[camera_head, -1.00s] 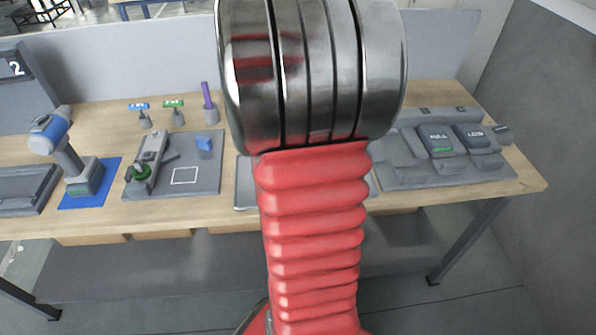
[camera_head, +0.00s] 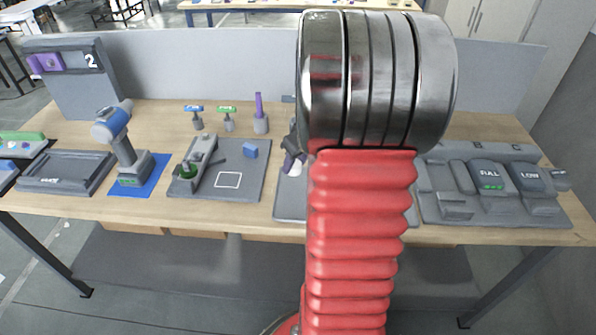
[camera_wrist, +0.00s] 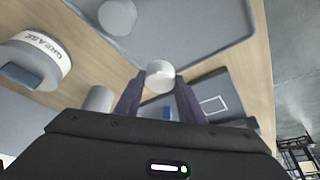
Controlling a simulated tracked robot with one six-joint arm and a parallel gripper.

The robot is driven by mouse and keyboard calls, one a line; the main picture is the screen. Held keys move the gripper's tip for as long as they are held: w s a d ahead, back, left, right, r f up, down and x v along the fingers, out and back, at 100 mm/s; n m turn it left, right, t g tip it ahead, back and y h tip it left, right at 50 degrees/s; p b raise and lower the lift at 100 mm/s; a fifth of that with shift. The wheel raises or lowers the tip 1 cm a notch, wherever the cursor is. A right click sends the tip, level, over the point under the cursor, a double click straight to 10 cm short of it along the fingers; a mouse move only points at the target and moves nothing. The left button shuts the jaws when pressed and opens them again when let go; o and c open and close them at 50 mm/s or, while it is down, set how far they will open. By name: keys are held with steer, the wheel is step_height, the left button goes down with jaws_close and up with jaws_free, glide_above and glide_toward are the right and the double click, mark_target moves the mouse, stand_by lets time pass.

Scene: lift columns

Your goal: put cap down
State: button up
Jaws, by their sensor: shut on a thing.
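The white round cap (camera_wrist: 160,75) sits between the two dark fingertips of my gripper (camera_wrist: 160,88) in the wrist view, and the gripper is shut on it. In the head view my gripper (camera_head: 291,157) shows just left of my arm, over the grey tray (camera_head: 287,209), with the white cap (camera_head: 295,169) at its tip. A white tub marked GREASE (camera_wrist: 36,60) is at the left of the wrist view. My arm hides much of the tray in the head view, and I cannot tell whether the cap touches anything below.
Left of the tray is a grey mat (camera_head: 252,186) with a white outlined square and a blue block (camera_head: 250,150). A drill (camera_head: 122,145) stands on a blue mat. Another pale round thing (camera_wrist: 117,17) shows in the wrist view.

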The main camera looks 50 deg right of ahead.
steer(key=shift+f, duration=1.85)
steer(key=o, duration=1.1)
steer(key=shift+o, duration=0.2)
steer(key=shift+r, duration=0.1)
steer(key=v, duration=1.2)
